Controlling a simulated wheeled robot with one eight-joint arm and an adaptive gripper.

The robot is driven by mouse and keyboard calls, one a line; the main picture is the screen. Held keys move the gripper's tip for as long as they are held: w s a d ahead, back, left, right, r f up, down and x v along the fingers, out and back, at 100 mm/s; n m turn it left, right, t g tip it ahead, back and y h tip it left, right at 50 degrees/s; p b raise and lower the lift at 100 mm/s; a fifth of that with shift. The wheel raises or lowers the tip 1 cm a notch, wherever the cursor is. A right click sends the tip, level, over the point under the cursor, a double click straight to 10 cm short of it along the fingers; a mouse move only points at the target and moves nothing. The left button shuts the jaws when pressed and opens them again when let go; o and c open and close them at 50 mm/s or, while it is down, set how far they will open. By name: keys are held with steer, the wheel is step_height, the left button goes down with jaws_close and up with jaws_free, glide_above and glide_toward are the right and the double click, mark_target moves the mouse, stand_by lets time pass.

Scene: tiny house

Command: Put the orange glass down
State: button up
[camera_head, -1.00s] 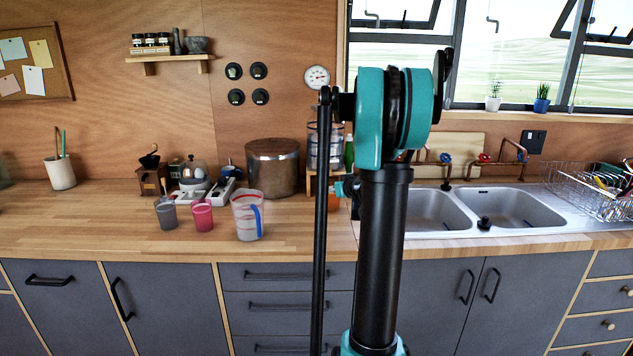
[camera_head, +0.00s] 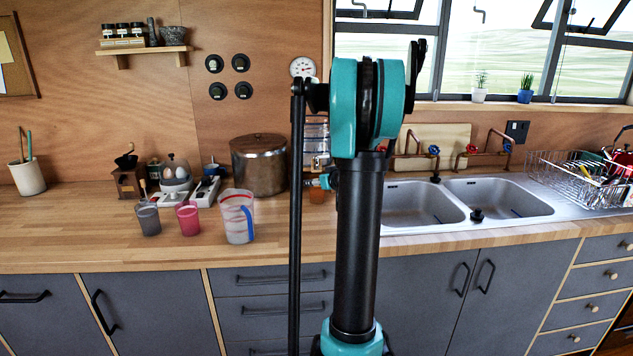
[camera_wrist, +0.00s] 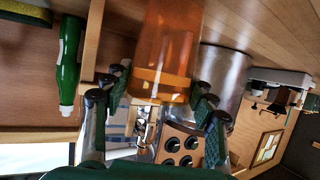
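The orange glass (camera_wrist: 167,45) is see-through and fills the top middle of the wrist view, between the fingers of my gripper (camera_wrist: 160,88). The dark fingertips lie against its two sides, and the gripper looks shut on it. In the head view a small part of the orange glass (camera_head: 317,196) shows low over the wooden counter (camera_head: 120,250), between my black rod and arm column. My arm hides most of my gripper there. I cannot tell whether the glass touches the counter.
A measuring jug (camera_head: 238,222), a pink cup (camera_head: 188,218) and a grey cup (camera_head: 148,219) stand left of my arm. A steel pot (camera_head: 258,165) is behind. The double sink (camera_head: 425,205) is on the right. A green bottle (camera_wrist: 70,65) shows in the wrist view. The counter's front strip is clear.

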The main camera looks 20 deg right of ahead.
steer(key=o, duration=0.3)
steer(key=shift+s+r, duration=0.1)
steer(key=shift+r, duration=0.1)
steer(key=v, duration=1.1)
steer(key=shift+s+r, duration=0.2)
steer(key=shift+s, duration=0.15)
steer(key=shift+d, duration=0.1)
